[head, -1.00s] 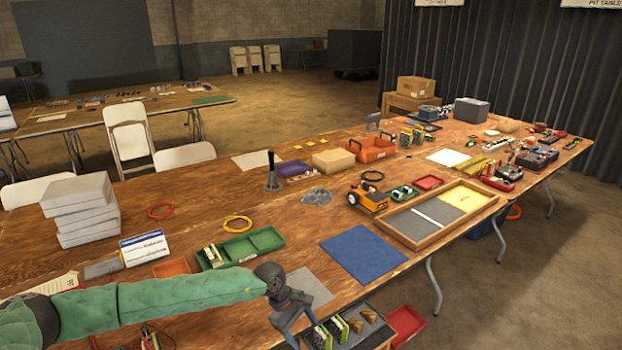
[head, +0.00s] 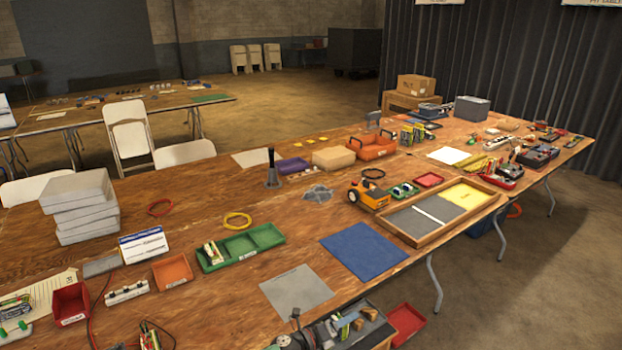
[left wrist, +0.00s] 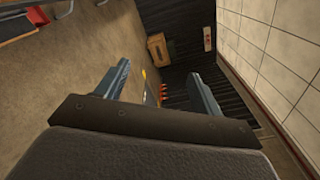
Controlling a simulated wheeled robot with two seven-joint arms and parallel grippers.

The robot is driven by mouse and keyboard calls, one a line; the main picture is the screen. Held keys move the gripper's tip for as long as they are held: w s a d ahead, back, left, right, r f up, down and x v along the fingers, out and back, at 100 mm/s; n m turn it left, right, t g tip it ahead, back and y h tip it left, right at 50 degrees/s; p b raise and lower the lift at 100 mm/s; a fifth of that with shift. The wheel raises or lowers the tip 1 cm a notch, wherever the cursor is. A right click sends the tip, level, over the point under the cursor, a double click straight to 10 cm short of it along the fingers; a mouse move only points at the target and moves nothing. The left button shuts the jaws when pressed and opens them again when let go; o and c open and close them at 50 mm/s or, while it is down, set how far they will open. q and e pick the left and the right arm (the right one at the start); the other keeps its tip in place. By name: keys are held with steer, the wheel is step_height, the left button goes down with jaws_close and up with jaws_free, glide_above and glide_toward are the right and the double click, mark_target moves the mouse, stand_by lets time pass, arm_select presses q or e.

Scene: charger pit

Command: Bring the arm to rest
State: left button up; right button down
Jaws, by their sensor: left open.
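My left gripper (head: 330,328) shows at the bottom edge of the head view, partly cut off by the frame. It overlaps the near table edge and a dark tray of small parts in the picture. In the left wrist view, its two blue-grey fingers (left wrist: 158,80) stand wide apart with nothing between them. That view looks out over bare floor toward a dark corrugated wall. My right gripper is in neither view.
The dark tray (head: 376,330) with small blocks and a red bin (head: 408,322) lie close to my gripper. A grey mat (head: 297,290) and a blue mat (head: 363,254) lie on the wooden table. A green tray (head: 240,248) stands further left.

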arm_select(q)
steer(key=s+a+f+n+t+y, duration=0.1)
steer(key=s+a+f+n+y, duration=0.25)
steer(key=a+f+n, duration=0.45)
steer(key=s+a+f+n+y, duration=0.4)
steer(key=f+n, duration=0.3)
steer(key=f, duration=0.4)
steer(key=s+a+f+n+t+y, duration=0.1)
steer(key=s+a+f+n+y, duration=0.1)
steer(key=a+f+n+y, duration=0.55)
steer(key=s+a+f+n+g, duration=0.3)
steer(key=s+f, duration=0.4)
steer(key=s, duration=0.4)
steer(key=s+a+f+n+g+b, duration=0.1)
steer(key=s+a+f+n+g, duration=0.2)
steer(key=s+f, duration=0.5)
steer(key=s+a+f+n+g, duration=0.3)
steer(key=s+f+n, duration=0.2)
steer(key=s, duration=1)
step_height(320, 180, down, 3)
steer(key=shift+s+a+r, duration=0.1)
steer(key=shift+s+a, duration=0.15)
steer(key=shift+s, duration=0.05)
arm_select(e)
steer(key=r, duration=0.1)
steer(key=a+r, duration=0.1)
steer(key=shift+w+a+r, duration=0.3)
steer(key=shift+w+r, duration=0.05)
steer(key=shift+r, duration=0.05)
